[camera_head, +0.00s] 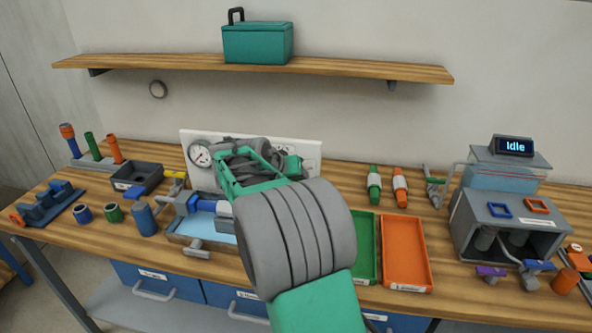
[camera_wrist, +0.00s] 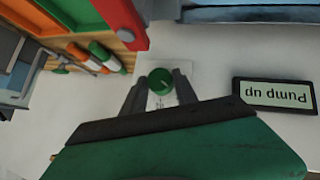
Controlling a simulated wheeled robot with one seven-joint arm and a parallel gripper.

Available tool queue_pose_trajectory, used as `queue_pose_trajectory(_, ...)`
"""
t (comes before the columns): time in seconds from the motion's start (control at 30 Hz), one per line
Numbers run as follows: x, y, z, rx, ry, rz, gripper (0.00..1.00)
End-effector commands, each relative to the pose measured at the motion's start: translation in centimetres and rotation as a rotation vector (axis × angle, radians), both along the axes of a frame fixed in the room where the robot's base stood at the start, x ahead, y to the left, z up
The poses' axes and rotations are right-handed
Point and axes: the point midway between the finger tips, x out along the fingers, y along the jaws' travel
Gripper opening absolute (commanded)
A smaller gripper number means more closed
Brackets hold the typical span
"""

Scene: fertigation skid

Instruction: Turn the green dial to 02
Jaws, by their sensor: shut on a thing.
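The green dial (camera_wrist: 160,82) is on a white panel, between the two dark fingers of my gripper (camera_wrist: 160,77) in the wrist view. My gripper is shut on the dial. A pale pointer mark shows on its face, and small marks sit on the panel just below it, too small to read. In the head view my arm covers much of the white panel (camera_head: 310,152), and I cannot make out the dial there. A small display (camera_wrist: 275,94) beside the dial in the wrist view reads "Pump up", upside down.
A round gauge (camera_head: 200,153) sits on the panel's left part. A green tray (camera_head: 366,245) and an orange tray (camera_head: 407,252) lie right of my arm. A grey unit (camera_head: 508,220) with an "Idle" screen (camera_head: 514,146) stands further right. A wooden shelf (camera_head: 350,67) is above.

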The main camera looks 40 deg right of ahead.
Motion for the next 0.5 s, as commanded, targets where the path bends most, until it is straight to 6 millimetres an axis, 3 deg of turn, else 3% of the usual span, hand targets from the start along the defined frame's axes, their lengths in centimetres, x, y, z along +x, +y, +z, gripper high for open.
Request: queue_pose_trajectory(0.5,0.13,0.0,-0.02,-0.056,0.067,0.0,0.0)
